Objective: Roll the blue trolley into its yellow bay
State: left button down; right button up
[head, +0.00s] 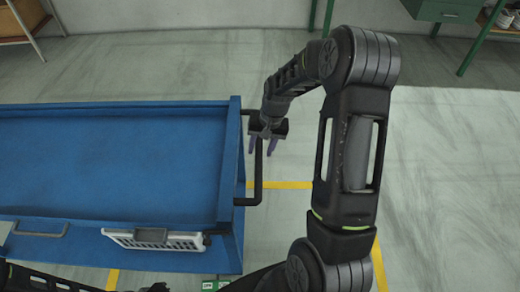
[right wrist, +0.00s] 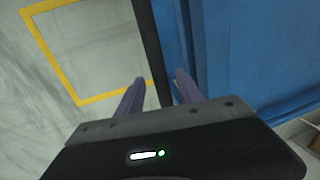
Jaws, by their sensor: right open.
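The blue trolley (head: 110,160) fills the left of the head view; its blue side (right wrist: 245,60) is at the right in the right wrist view. My right gripper (head: 262,147) is at the upper part of this handle. In the right wrist view its open purple fingers (right wrist: 160,77) lie on either side of the handle bar (right wrist: 148,40), without closing on it. Yellow floor lines (head: 290,185) run right of the trolley; a yellow corner (right wrist: 82,102) shows in the right wrist view.
A white slotted basket (head: 155,240) hangs on the trolley's near side. A green table (head: 445,10) stands at the back right and a shelf (head: 20,20) at the back left. The grey floor right of the trolley, beyond my arm, is clear.

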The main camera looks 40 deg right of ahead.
jog(key=shift+w+a+f, duration=0.1)
jog(key=shift+f, duration=0.5)
grip_shut()
dwell(1.1)
